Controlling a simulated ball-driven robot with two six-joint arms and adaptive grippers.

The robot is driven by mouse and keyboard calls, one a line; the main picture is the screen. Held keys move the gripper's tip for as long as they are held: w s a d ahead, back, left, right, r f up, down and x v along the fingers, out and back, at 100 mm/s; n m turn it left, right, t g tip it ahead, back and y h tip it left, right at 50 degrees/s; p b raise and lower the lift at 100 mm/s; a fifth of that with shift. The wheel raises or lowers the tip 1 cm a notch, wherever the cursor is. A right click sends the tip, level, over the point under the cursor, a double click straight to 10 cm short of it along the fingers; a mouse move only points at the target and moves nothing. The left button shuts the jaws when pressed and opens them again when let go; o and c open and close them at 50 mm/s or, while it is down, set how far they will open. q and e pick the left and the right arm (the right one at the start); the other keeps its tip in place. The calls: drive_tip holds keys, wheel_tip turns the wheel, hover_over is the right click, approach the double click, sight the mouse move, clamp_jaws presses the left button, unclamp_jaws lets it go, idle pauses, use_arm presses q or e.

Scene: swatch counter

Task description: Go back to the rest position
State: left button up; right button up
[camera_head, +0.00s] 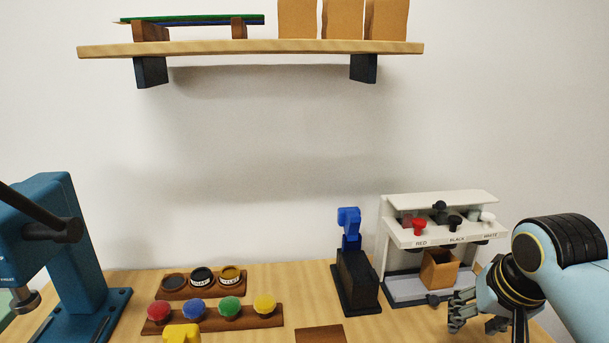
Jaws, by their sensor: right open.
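My right gripper (478,311) is at the lower right of the head view, its light blue arm coming in from the right edge. Its grey fingers are apart and hold nothing that I can see. It is in front of and just right of the white dispenser stand (441,196). My left gripper does not show.
A small brown box (438,269) stands in the dispenser. A dark holder with a blue tool (350,227) stands left of it. A wooden rack with coloured knobs (254,320) and a blue press (72,240) are further left. A shelf (250,47) hangs above.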

drive_tip(key=s+a+r+n, duration=0.2)
drive_tip(key=s+n, duration=0.3)
drive_tip(key=s, duration=1.8)
drive_tip(key=s+d+f+g+b, duration=0.15)
drive_tip(key=f+b, duration=0.25)
drive_tip(key=f, duration=1.4)
drive_tip(key=s+d+f+g+b, duration=0.15)
drive_tip(key=f+b, duration=0.25)
drive_tip(key=f, duration=1.5)
drive_tip(key=s+d+f+b, duration=0.1)
drive_tip(key=s+f+b, duration=0.3)
drive_tip(key=s+f, duration=1.3)
drive_tip(key=shift+s+f+g+b, duration=0.25)
drive_tip(key=shift+f+g+b, duration=0.1)
drive_tip(key=shift+f, duration=0.15)
